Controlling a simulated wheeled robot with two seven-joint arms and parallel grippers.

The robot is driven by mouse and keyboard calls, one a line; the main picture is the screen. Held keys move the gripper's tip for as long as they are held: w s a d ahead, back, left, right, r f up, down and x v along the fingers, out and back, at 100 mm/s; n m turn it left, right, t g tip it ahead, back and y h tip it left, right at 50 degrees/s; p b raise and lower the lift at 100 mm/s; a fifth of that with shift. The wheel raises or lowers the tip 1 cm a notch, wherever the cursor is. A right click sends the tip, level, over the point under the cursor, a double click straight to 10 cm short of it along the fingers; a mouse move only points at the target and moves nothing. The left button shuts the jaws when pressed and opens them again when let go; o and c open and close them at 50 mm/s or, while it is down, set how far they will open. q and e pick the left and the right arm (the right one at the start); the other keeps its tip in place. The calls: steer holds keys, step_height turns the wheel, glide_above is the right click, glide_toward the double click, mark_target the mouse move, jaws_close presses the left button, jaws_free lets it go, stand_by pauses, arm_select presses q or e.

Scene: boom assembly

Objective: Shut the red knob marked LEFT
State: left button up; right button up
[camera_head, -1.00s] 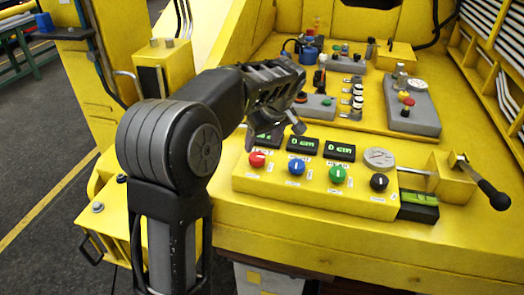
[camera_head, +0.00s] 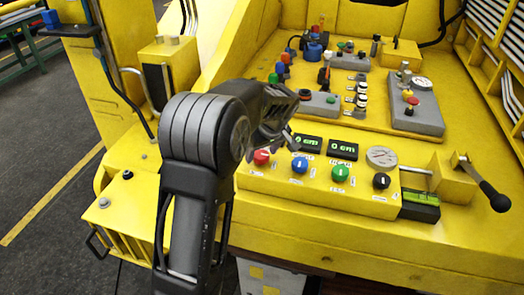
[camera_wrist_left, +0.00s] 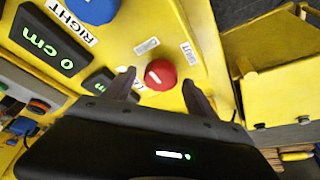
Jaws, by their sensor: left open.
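The red knob (camera_head: 262,157) is at the left end of a row of knobs on the yellow control box. In the left wrist view the red knob (camera_wrist_left: 160,75) has a pale mark on its face and lies between the finger tips. My left gripper (camera_head: 284,141) is open and hangs just above and behind the knob in the head view; it also shows in the left wrist view (camera_wrist_left: 159,82), one finger on each side of the knob. Contact cannot be told. The label by the knob is partly hidden by a finger. My right gripper is not in view.
A blue knob (camera_head: 299,165) sits close to the right of the red one, then a green knob (camera_head: 340,173) and a black knob (camera_head: 381,181). Displays (camera_head: 343,148) stand behind them. A black-handled lever (camera_head: 484,186) is at the far right.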

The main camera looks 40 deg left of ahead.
arm_select(q)
steer(key=shift+c, duration=0.6)
steer(key=c, duration=1.3)
steer(key=shift+o, duration=0.2)
steer(key=shift+s+a+f+m+t+h+b, duration=0.15)
steer(key=shift+m+t+b, duration=0.15)
steer(key=shift+m+b, duration=0.5)
steer(key=shift+w+d+m+t+h+b, duration=0.15)
steer(key=shift+m+t+b, duration=0.15)
steer(key=shift+m+b, duration=0.5)
steer(key=m, duration=0.2)
steer(key=m+h+b, duration=0.1)
steer(key=m, duration=0.1)
steer(key=shift+s+a+t+b, duration=0.2)
steer(key=shift+t+b, duration=0.1)
steer(key=shift+t, duration=0.1)
steer(key=m+h+b, duration=0.1)
steer(key=m, duration=0.2)
steer(key=m+h+b, duration=0.1)
steer(key=m, duration=0.2)
steer(key=shift+a+t+h, duration=0.15)
steer(key=shift+t+h, duration=0.15)
steer(key=m+h+b, duration=0.1)
steer(key=m, duration=0.3)
steer(key=shift+m+h, duration=0.3)
steer(key=shift+h, duration=0.1)
